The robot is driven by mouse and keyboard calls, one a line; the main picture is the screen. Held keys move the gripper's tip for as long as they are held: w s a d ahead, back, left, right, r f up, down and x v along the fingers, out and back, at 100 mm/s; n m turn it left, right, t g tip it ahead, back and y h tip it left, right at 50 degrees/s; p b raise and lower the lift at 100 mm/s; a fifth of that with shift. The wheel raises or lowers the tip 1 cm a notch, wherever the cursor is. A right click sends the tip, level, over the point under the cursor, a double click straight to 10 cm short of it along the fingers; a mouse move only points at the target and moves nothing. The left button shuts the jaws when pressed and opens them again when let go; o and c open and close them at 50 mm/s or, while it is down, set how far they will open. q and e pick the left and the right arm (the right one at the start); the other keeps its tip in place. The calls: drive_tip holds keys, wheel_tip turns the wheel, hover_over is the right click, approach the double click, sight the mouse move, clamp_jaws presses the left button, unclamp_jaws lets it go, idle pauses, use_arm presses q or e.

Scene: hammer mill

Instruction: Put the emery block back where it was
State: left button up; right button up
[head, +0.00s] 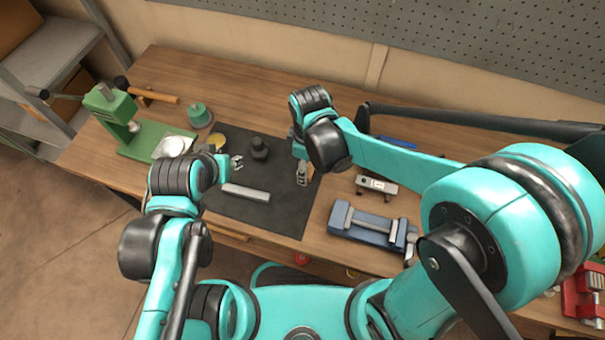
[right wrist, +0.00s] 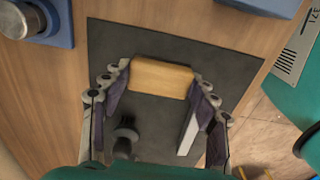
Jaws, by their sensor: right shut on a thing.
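The emery block (right wrist: 160,78) is a tan, wood-coloured block in the right wrist view. My right gripper (right wrist: 157,88) is shut on it, with one finger at each end. In the head view my right gripper (head: 302,178) is over the right part of the dark mat (head: 275,212); the block cannot be made out there. How far the block is above the mat is unclear. My left gripper (head: 238,163) is open and empty above the left part of the mat.
A grey metal bar (head: 246,193) and a dark round-topped piece (head: 259,148) are on the mat. A green press (head: 130,130) stands at left. A blue vise (head: 368,225) and a small metal device (head: 376,185) lie right of the mat. The mat's front right is bare.

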drive_tip(key=shift+w+a+f, duration=0.4)
drive_tip(key=shift+a+f, duration=0.05)
drive_tip(key=shift+a, duration=0.25)
drive_tip(key=shift+f+b, duration=1)
drive_tip(key=shift+f, duration=1)
drive_tip(key=shift+f, duration=0.1)
drive_tip(key=o, duration=1.3)
